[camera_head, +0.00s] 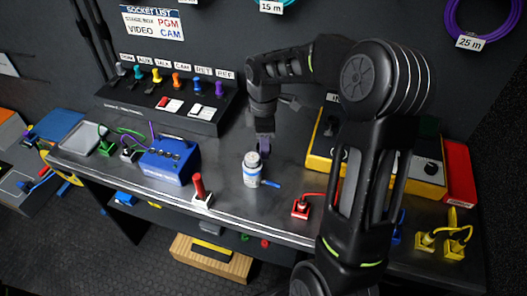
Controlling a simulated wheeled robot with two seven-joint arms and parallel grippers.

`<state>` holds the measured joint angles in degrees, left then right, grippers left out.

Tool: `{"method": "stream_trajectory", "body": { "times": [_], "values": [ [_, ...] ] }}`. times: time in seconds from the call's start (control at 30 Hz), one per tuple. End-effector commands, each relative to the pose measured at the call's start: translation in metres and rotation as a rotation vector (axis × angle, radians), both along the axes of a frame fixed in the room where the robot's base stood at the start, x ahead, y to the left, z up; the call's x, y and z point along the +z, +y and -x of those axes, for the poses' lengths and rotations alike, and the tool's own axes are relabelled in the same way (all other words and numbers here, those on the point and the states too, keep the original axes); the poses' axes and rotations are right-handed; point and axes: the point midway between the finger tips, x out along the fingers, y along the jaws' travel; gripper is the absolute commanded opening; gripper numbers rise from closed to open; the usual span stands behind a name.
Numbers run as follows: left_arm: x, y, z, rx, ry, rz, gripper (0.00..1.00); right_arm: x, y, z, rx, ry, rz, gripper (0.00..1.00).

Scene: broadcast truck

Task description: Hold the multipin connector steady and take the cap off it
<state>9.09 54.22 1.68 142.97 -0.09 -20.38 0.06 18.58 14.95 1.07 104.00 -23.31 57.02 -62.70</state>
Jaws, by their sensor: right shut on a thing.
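The multipin connector (252,172) is a pale grey cylinder standing upright near the front edge of the dark bench. Its rounded top end looks like the cap (252,158), and it appears seated on the body. A small blue piece sticks out at its lower right. My right gripper (264,150) reaches down from behind, its fingers at the upper back of the connector. It is shut on the connector, though the contact is partly hidden behind it. My left gripper is out of view.
A blue box (169,161) and a red-handled item (200,191) stand to the left. A switch panel (163,105) stands behind. A yellow case (423,167) lies beyond my right arm.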

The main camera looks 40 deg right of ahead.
Motion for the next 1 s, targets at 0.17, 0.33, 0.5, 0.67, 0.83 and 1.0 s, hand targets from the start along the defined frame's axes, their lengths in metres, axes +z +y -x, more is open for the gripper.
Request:
{"method": "stream_trajectory", "body": {
  "times": [0.17, 0.33, 0.5, 0.67, 0.83, 1.0],
  "values": [
    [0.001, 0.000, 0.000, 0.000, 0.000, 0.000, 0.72, -0.010, 0.000, 0.001, 0.000, 0.003, -0.001, 0.00],
    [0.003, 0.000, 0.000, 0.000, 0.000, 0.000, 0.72, -0.033, 0.001, 0.001, 0.001, 0.003, -0.002, 0.00],
    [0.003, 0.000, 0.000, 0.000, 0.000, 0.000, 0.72, -0.037, 0.000, 0.000, 0.000, 0.000, 0.000, 0.00],
    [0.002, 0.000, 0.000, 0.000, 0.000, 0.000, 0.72, -0.038, 0.000, 0.000, 0.000, 0.000, 0.000, 0.00],
    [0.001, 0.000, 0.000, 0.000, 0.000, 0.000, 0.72, -0.040, 0.000, 0.000, 0.001, 0.000, 0.000, 0.43],
    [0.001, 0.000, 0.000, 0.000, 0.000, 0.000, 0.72, -0.040, 0.000, 0.000, 0.001, 0.000, 0.000, 0.57]
  ]
}}
